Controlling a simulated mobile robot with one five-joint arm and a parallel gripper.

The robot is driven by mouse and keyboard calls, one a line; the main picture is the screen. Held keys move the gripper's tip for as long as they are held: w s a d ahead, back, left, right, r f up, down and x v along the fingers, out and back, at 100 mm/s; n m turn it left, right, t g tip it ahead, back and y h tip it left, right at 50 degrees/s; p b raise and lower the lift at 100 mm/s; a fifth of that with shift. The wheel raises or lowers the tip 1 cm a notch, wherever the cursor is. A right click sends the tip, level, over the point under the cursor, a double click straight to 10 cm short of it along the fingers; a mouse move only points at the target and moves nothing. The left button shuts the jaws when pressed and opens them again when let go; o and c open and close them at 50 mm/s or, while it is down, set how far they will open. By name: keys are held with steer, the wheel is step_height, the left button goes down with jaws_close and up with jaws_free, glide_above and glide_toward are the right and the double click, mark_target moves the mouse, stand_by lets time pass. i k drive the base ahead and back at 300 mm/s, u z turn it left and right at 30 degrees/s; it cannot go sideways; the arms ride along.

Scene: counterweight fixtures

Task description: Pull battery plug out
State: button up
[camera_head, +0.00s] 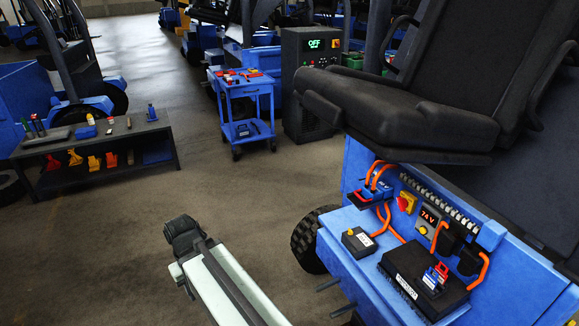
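A blue and red plug connector (376,190) with orange cables sits on the blue vehicle's open battery compartment, under the seat; I cannot tell for certain that it is the battery plug. A second small blue and red connector (435,277) sits on a black box (408,286) lower on the vehicle's step. My pale arm link reaches up from the bottom middle to a dark joint, left of and apart from the vehicle. My gripper's fingers do not show.
A black seat (402,108) overhangs the compartment. A blue cart (245,90), a dark charger cabinet (312,90) and a low tool bench (95,143) stand behind. The middle floor is clear.

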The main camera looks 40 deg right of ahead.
mark_target(371, 195)
steer(key=z, duration=0.5)
steer(key=i, duration=1.95)
steer(key=z, duration=0.1)
